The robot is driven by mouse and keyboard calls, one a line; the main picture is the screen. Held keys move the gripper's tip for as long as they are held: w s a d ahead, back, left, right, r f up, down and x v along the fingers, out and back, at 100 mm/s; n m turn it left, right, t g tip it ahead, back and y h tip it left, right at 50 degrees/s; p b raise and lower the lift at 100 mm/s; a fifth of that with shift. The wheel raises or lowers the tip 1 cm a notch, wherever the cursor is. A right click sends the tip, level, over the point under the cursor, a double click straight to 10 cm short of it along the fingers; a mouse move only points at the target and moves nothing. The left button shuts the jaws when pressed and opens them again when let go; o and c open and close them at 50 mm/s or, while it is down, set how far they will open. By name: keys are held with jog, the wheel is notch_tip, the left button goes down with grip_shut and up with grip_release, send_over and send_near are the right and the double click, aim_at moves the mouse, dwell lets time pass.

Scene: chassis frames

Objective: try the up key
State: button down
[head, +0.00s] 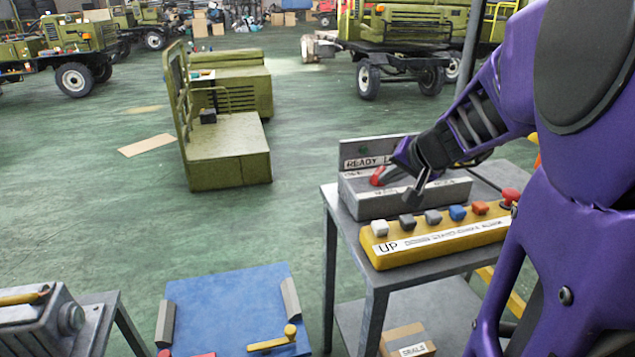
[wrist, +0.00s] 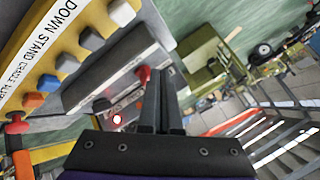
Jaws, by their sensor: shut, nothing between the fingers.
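The yellow key panel (head: 440,246) lies on the small grey table in the head view. The white key (head: 379,228) sits at its left end, above the printed word UP. In the wrist view the same white key (wrist: 122,12) is at the top edge of the picture, at the far end of the key row. My gripper (head: 410,197) is over the grey box behind the panel, up and right of the white key and apart from it. In the wrist view my gripper (wrist: 160,72) has its dark fingers together with nothing between them.
The grey box (head: 358,205) bears a READY label and a red lever (head: 377,177) close to my gripper. Grey, blue and orange keys and a red mushroom button (head: 510,196) share the panel. A red lamp (wrist: 117,119) glows in the wrist view. A blue platform (head: 225,305) stands left.

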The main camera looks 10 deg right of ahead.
dwell(0.4)
jog(key=b, duration=0.7)
send_near(377, 222)
jog(key=w+f, duration=0.1)
jog(key=w, duration=0.2)
jog(key=w+f, duration=0.1)
jog(key=w, duration=0.1)
jog(key=shift+a+f, duration=0.25)
jog(key=shift+f, duration=0.1)
jog(key=shift+f, duration=0.15)
dwell(0.9)
jog(key=shift+f, duration=0.25)
jog(key=shift+f, duration=0.65)
dwell(0.9)
jog(key=shift+r, duration=0.1)
jog(key=shift+r+p, duration=0.75)
jog(key=shift+r, duration=0.25)
